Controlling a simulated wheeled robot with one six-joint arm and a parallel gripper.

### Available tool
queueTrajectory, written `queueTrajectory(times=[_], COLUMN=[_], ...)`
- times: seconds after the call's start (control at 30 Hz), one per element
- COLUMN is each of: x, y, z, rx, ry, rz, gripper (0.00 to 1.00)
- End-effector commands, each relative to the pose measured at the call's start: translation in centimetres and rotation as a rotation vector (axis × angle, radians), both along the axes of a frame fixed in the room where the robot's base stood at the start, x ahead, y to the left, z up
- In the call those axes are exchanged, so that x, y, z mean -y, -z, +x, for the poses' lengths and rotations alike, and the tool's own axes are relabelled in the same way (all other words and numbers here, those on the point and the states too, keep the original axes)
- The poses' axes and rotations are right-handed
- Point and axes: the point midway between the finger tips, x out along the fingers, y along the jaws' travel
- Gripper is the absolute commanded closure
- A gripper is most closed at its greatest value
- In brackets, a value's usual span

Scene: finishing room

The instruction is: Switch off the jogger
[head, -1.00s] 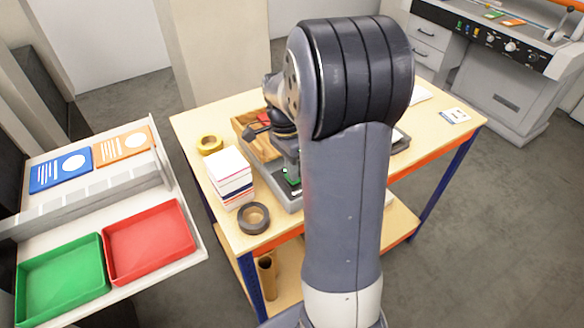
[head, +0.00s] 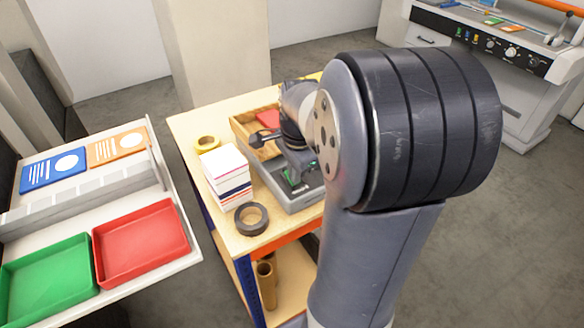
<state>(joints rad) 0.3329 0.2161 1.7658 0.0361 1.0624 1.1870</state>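No jogger can be made out for certain. A grey tray-like unit (head: 272,190) sits on the wooden table, with a small green part (head: 292,184) inside it; I cannot tell whether this is the jogger or a switch. My gripper (head: 298,176) points down over this unit, close to the green part. Its fingertips are small and dark here, so I cannot tell whether they are open or shut, or whether they touch anything. My large arm joint hides the right part of the table.
On the table (head: 187,128) are a wooden tray (head: 243,134) with a red item, a stack of paper (head: 228,178), a dark tape roll (head: 251,218) and a yellow roll (head: 207,143). Left are green (head: 45,275) and red (head: 140,240) trays. A machine with coloured controls (head: 488,42) stands back right.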

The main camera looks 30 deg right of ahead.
Motion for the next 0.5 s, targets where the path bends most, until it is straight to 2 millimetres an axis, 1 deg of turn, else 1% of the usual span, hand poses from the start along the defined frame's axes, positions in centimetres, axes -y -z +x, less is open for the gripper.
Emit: queueTrajectory(times=[0.03, 0.27, 0.5], x=[-0.1, -0.1, -0.2], y=[1.2, 1.2, 1.1], z=[-0.7, -0.5, 0.5], rx=[-0.031, -0.033, -0.031], ry=[-0.001, -0.001, 0.000], rz=[0.008, 0.008, 0.008], gripper=[1.00, 1.00, 1.00])
